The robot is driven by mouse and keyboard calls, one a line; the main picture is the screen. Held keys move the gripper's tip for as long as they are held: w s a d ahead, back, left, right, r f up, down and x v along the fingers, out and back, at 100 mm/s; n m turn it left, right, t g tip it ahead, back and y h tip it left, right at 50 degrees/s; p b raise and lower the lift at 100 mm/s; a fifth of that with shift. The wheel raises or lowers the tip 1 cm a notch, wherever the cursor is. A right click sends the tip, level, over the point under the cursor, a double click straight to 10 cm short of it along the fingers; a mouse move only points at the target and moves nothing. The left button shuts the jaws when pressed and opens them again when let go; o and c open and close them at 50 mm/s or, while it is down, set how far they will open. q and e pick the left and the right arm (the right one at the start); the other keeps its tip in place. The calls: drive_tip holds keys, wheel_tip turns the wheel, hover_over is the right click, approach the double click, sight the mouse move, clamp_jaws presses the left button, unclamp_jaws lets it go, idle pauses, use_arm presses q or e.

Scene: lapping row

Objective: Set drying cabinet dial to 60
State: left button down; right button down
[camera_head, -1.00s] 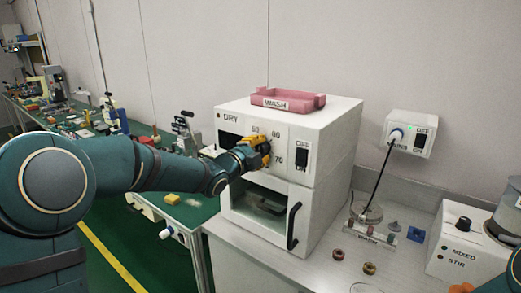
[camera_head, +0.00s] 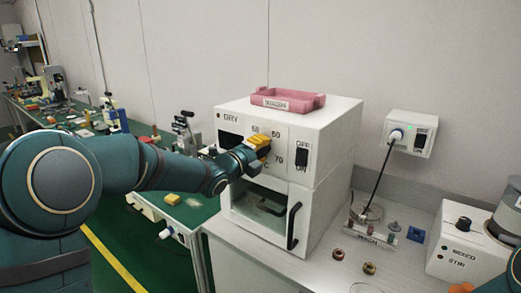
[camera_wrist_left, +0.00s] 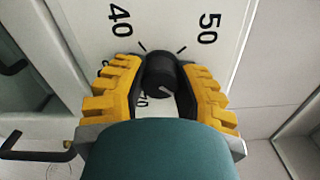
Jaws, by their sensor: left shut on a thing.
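The drying cabinet (camera_head: 315,120) is a white box with DRY on its front. My left gripper (camera_head: 258,147), with yellow fingers, is at its dial, which it hides in the head view. In the left wrist view the black dial (camera_wrist_left: 161,72) sits between the two fingers of my left gripper (camera_wrist_left: 158,84), which is shut on it. A short white mark shows on the knob's lower right. The printed 40 (camera_wrist_left: 120,20) and 50 (camera_wrist_left: 208,28) are readable there; other numbers are partly covered. In the head view, 60 and 70 show beside the gripper.
A pink tray (camera_head: 288,101) lies on the cabinet. An ON/OFF switch (camera_head: 302,153) is right of the dial. The lower door has a black handle (camera_head: 293,226). A wall socket (camera_head: 410,133) with a black cord, small parts and a MIXED/STIR unit (camera_head: 465,238) stand to the right.

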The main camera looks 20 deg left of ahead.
use_arm(q)
drive_tip(key=c, duration=0.6)
unclamp_jaws()
drive_tip(key=shift+s, duration=0.1)
drive_tip(key=v, duration=1.1)
drive_tip(key=shift+s+a, duration=0.15)
drive_tip(key=shift+s, duration=0.25)
